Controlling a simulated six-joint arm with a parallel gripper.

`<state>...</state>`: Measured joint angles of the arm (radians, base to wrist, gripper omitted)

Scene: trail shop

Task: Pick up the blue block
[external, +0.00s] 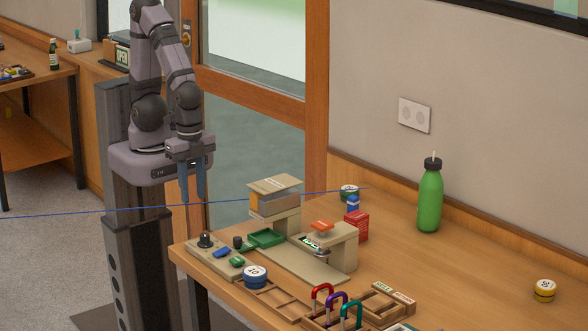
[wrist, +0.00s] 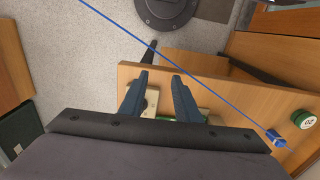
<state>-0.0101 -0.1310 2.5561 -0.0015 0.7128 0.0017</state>
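A small blue block (external: 352,204) stands on the table at the back, just in front of a green-and-white can and beside a red box. It also shows in the wrist view (wrist: 275,138), at the lower right. A second, flatter blue piece (external: 222,252) lies on the beige board at the table's left end. I cannot tell which is the task's block. My gripper (external: 193,200) hangs above and beyond the table's left end, fingers down, apart from both blue things. In the wrist view its fingers (wrist: 161,75) are spread with nothing held between them.
A thin blue line (external: 100,210) crosses the view. Coloured padlocks (external: 337,305) crowd the front; a green bottle (external: 429,200) stands right.

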